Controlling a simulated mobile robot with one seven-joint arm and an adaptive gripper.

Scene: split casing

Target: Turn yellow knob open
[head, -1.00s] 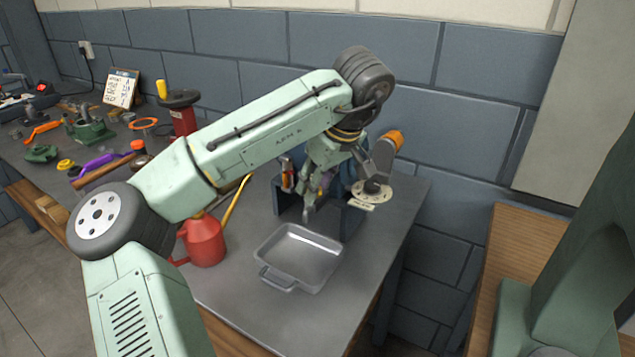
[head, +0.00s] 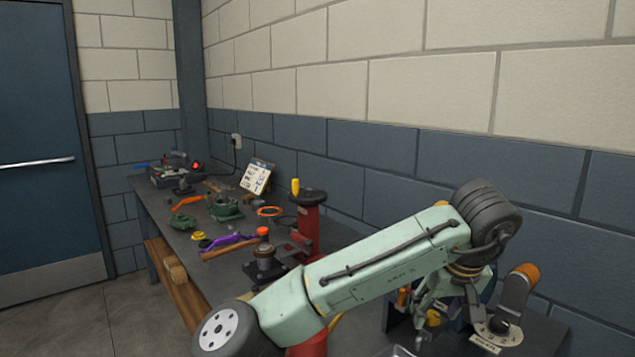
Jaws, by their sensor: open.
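A small yellow round piece (head: 198,236) lies on the bench at left, beside a purple tool. A yellow upright handle (head: 295,187) stands on top of a red post (head: 308,232) with a dark round head. I cannot tell which of these, if either, is the yellow knob. My gripper (head: 424,325) is at the lower right, partly hidden by my arm, open and well apart from both. A small yellow-orange bit (head: 433,318) shows close by my gripper; its shape is unclear.
The long bench (head: 160,213) runs along the wall, with green clamps (head: 222,207), an orange ring (head: 270,211) and a dark fixture with an orange cap (head: 264,262). An orange-tipped lever on a round dial (head: 498,328) stands right of my gripper. A blue door (head: 45,150) is at left.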

